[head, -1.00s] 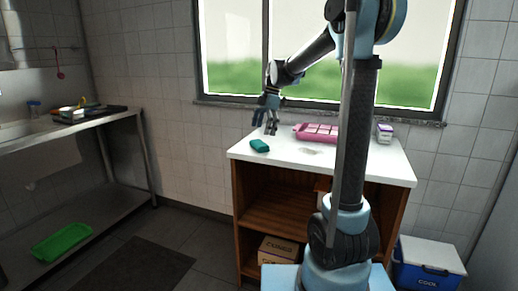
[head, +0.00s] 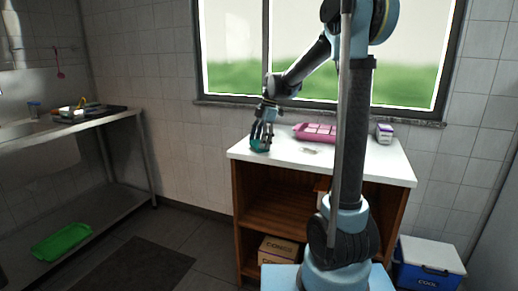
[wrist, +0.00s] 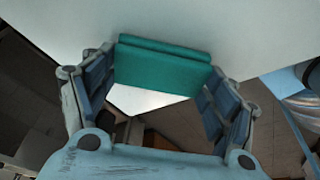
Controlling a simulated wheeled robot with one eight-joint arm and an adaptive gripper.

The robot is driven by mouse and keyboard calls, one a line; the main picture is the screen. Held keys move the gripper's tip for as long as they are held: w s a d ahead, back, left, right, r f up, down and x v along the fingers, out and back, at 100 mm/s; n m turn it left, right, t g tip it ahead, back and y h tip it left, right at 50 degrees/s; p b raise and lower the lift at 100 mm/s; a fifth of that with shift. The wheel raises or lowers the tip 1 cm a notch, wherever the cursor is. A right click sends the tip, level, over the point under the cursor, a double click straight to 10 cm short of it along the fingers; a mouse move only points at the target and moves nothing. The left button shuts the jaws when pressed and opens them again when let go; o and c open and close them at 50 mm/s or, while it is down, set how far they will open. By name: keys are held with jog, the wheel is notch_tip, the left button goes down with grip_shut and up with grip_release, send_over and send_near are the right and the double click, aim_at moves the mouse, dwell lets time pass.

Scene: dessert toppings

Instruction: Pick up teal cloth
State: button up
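The teal cloth (head: 258,146) is a small folded block on the white counter top, near its left front corner. In the wrist view the teal cloth (wrist: 163,66) lies across the space between my fingertips, with its fold edge showing. My gripper (head: 262,143) is down at the cloth and partly covers it in the head view. In the wrist view my gripper (wrist: 163,62) is open, with one finger at each end of the cloth. Whether the fingers touch the cloth I cannot tell.
A pink tray (head: 316,132) stands to the right on the white counter (head: 370,165), with a small purple and white carton (head: 384,133) beyond it. A small flat pale thing (head: 310,150) lies in front of the tray. The window is behind the counter.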

jog(key=shift+c, duration=0.4)
notch_tip(320, 180, up, 10)
dwell(0.4)
